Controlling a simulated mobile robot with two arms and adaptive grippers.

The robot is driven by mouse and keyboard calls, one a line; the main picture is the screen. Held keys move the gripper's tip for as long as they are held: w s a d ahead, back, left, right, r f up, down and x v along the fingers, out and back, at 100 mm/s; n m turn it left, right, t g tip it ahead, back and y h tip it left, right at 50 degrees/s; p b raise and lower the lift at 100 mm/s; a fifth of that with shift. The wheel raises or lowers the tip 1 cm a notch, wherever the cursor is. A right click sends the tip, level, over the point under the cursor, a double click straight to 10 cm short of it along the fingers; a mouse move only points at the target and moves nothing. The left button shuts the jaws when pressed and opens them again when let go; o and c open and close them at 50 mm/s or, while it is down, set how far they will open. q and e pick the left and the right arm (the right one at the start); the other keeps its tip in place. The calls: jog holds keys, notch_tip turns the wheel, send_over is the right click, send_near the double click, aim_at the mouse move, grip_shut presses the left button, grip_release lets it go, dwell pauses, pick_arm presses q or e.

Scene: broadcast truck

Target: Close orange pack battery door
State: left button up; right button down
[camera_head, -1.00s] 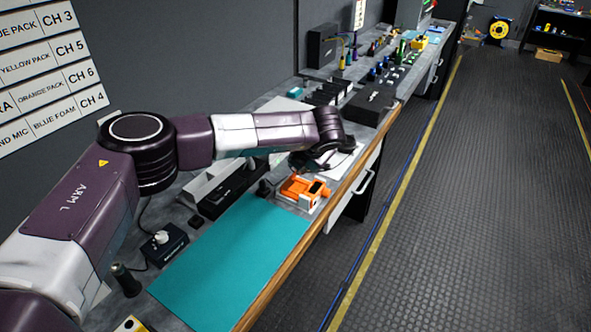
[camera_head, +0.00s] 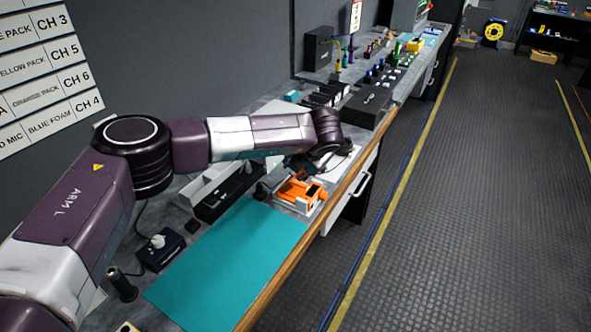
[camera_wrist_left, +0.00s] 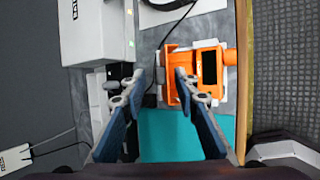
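The orange pack (camera_head: 303,194) lies on the bench just beyond the teal mat. In the left wrist view the pack (camera_wrist_left: 208,50) shows a dark rectangular window, and an orange flap, seemingly its battery door (camera_wrist_left: 168,58), stands out on its left side. My left gripper (camera_wrist_left: 160,80) is open, with its two blue-grey fingers apart. The right-hand fingertip overlaps the flap and pack in the picture; I cannot tell whether it touches. The left-hand fingertip is left of the flap. In the head view my left gripper is above and behind the pack, its fingers mostly hidden. My right gripper is not in view.
The teal mat (camera_head: 232,262) is clear. A white box (camera_wrist_left: 97,32) and black devices stand left of the pack in the wrist view. The bench's wooden front edge (camera_head: 290,272) runs close to the pack.

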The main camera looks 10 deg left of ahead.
pick_arm(q)
jog(key=v, duration=1.1)
jog(key=shift+d, duration=0.1)
